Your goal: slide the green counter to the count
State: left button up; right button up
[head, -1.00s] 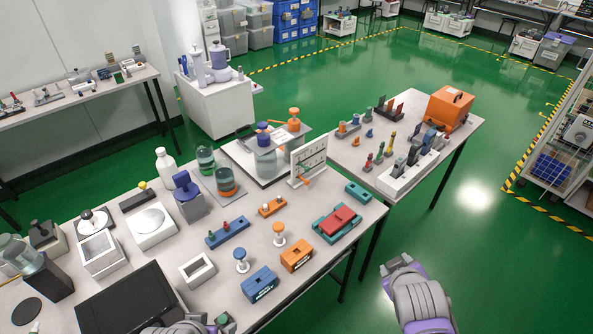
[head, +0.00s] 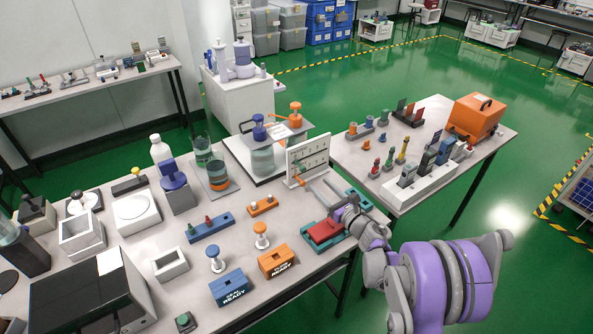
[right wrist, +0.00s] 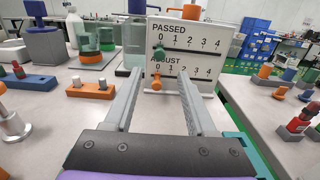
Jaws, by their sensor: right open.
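A white upright board (right wrist: 187,45) faces me in the right wrist view, with slots and scales from 0 to 4 labelled PASSED and ADJUST. The green counter (right wrist: 158,50) sits at the left end of the upper PASSED slot, at 0. An orange counter (right wrist: 157,83) sits at 0 in the lower slot. My right gripper (right wrist: 158,76) is open and points at the board's left part, its fingers either side of the orange counter's line and below the green one. Contact cannot be told. The board also shows in the head view (head: 310,153). My left gripper is out of view.
A teal tray with a red block (head: 324,231) lies under my right forearm's side. An orange block with two pegs (right wrist: 90,89) stands left of the gripper. Glass jars (head: 263,158) stand behind the board. A second table (head: 440,185) with small parts lies to the right.

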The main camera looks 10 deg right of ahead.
aim_at(304, 170)
jog(key=x, duration=1)
jog(key=shift+w+a+p, duration=0.15)
jog(key=shift+w+p, duration=0.05)
jog(key=shift+p, duration=0.15)
grip_shut()
dwell(0.9)
